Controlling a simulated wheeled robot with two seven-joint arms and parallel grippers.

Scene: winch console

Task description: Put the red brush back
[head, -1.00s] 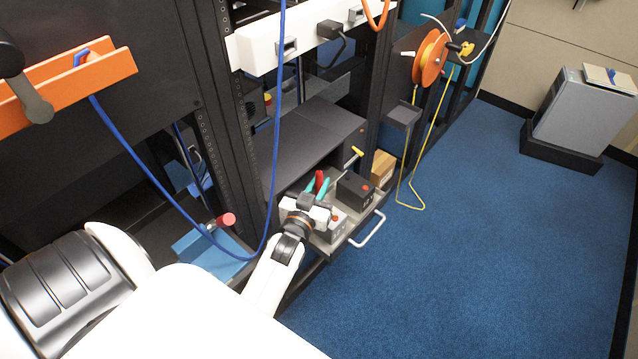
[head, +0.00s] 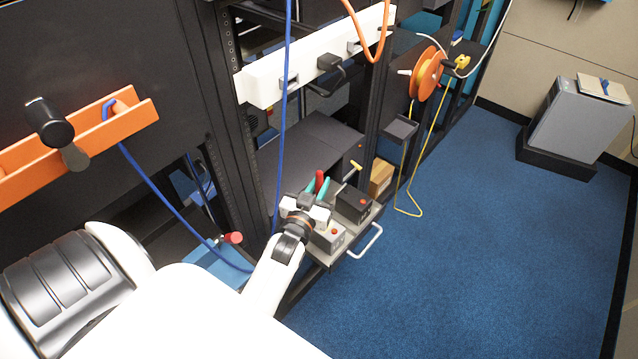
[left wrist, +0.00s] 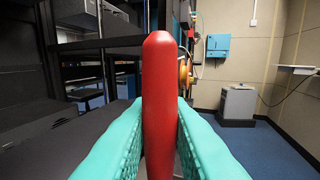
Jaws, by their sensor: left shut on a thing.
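The red brush (head: 319,180) shows in the head view as a short red piece between the teal fingertips of my left gripper (head: 317,187). In the left wrist view the red brush (left wrist: 160,90) stands upright and close, between the two teal fingers of the left gripper (left wrist: 160,125). The fingers are shut on it from both sides. Its lower end is out of view. The gripper is above the grey pull-out tray (head: 345,248) in the rack; I cannot tell whether the brush touches anything below. My right gripper is not in view.
A blue cable (head: 284,110) hangs in front of the rack. Blue carpet (head: 470,250) is clear at right.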

